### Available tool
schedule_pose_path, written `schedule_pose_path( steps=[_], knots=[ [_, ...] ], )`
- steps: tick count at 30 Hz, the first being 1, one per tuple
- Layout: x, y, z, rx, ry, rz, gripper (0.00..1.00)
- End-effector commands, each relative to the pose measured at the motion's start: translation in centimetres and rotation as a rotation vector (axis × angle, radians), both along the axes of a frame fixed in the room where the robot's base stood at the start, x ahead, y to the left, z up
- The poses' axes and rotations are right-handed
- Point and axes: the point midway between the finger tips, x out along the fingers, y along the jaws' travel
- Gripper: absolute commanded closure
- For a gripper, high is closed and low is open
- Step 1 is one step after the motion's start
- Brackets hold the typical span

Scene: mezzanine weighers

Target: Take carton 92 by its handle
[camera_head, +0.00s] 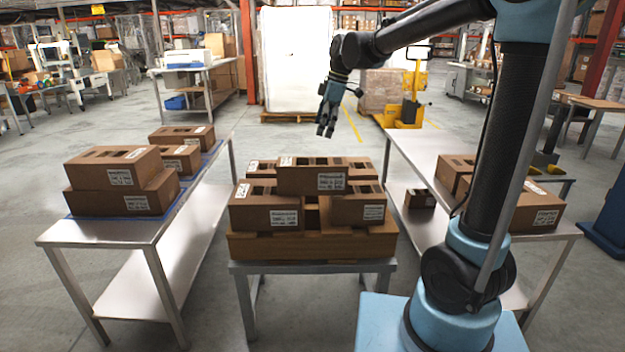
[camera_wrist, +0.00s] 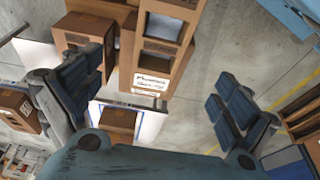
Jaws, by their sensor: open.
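Several brown cartons with slots in their tops and white labels are in the head view. One carton (camera_head: 312,175) lies across the top of a stack on the middle table, over a left carton (camera_head: 262,211) and a right carton (camera_head: 362,209). I cannot read which is carton 92. My gripper (camera_head: 326,120) is open and empty, above and beyond the stack, pointing down. In the wrist view its fingers (camera_wrist: 155,104) are spread wide, with a slotted, labelled carton (camera_wrist: 126,72) in view between them. I cannot match this carton to one in the head view.
The stack rests on a wide brown box (camera_head: 315,246) on a small metal table (camera_head: 280,267). A left table (camera_head: 104,232) and a right table (camera_head: 413,147) hold more cartons. A yellow pallet truck (camera_head: 410,113) stands behind. Floor shows between the tables.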

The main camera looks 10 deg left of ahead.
Motion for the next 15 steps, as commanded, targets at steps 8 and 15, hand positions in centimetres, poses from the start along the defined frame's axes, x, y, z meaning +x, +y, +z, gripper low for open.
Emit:
schedule_pose_path(
  steps=[8, 15],
  knots=[
    [-0.3, 1.2, -4.3, 0.0, 0.001, 0.001, 0.03],
    [-0.6, 2.2, -8.3, 0.0, 0.0, 0.0, 0.03]
  ],
)
